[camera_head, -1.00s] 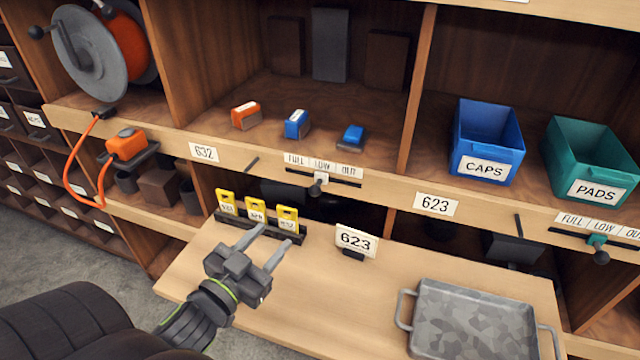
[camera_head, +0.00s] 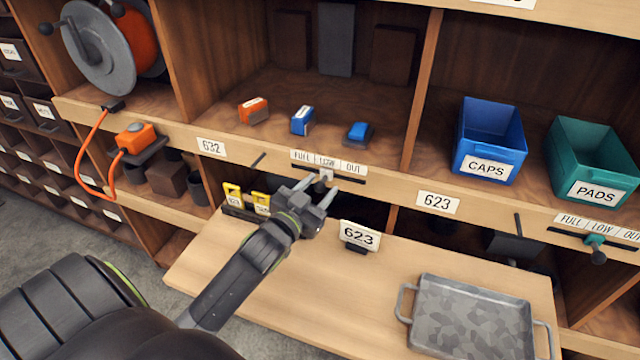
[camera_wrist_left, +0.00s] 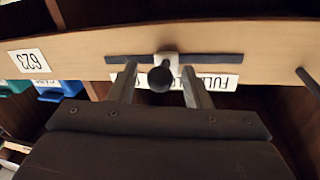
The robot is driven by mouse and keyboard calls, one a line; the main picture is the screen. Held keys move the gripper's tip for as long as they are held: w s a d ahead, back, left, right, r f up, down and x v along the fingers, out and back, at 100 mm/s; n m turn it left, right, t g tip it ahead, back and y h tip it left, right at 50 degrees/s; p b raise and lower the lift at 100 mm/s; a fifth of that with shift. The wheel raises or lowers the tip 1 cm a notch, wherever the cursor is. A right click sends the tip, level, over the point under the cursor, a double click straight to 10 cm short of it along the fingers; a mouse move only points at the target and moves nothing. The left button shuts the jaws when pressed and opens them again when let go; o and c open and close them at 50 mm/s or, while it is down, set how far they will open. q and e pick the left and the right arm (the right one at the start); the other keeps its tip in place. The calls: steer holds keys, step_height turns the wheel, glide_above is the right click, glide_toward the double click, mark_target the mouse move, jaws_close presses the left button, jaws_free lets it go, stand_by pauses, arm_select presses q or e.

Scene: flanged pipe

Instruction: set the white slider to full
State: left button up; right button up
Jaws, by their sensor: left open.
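The white slider (camera_head: 326,175) sits on a dark horizontal track on the shelf edge, below the LOW part of a FULL / LOW / OUT label strip (camera_head: 329,162). My left gripper (camera_head: 316,190) is open right in front of it. In the left wrist view, which is upside down, the white slider (camera_wrist_left: 168,58) and its dark round knob (camera_wrist_left: 160,79) show between the two fingers of my left gripper (camera_wrist_left: 160,83), with a gap on each side. FULL lies to the right there. My right gripper is not in view.
A teal slider (camera_head: 595,241) has its own label strip at the right. Yellow tags (camera_head: 233,195) stand left of my gripper, partly hidden by it. A 623 sign (camera_head: 359,236) and grey tray (camera_head: 472,315) stand on the board below. A thin peg (camera_head: 258,160) juts out left of the track.

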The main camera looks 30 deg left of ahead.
arm_select(q)
steer(key=shift+w, duration=0.5)
jaws_close()
